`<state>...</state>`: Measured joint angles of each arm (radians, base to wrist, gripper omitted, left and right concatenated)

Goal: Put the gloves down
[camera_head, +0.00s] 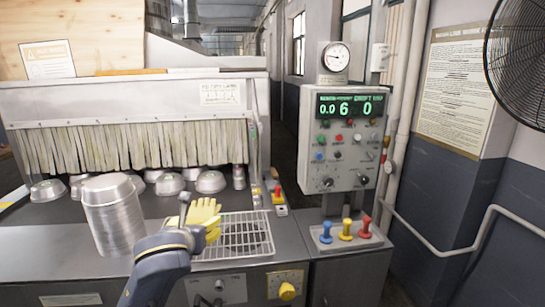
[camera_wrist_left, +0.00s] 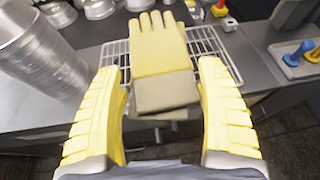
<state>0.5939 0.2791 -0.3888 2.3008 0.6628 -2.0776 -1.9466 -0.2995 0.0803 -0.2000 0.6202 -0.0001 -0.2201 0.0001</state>
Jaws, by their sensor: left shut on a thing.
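The yellow gloves (camera_head: 204,212) have grey-beige cuffs and lie flat over the left part of a wire rack (camera_head: 248,236) in the head view. In the left wrist view the gloves (camera_wrist_left: 160,50) point away from me, with the cuff nearest. My left gripper (camera_head: 190,222) is at the gloves and shut on them; its yellow ridged fingers (camera_wrist_left: 160,78) stand on either side of the cuff in the wrist view. I cannot tell whether the gloves touch the rack. My right gripper is not in view.
A tall stack of metal pans (camera_head: 113,220) stands just left of the gloves. Several pans (camera_head: 210,182) sit by the strip curtain (camera_head: 130,143). A control panel (camera_head: 345,140) and coloured levers (camera_head: 345,229) are to the right. The rack's right part is bare.

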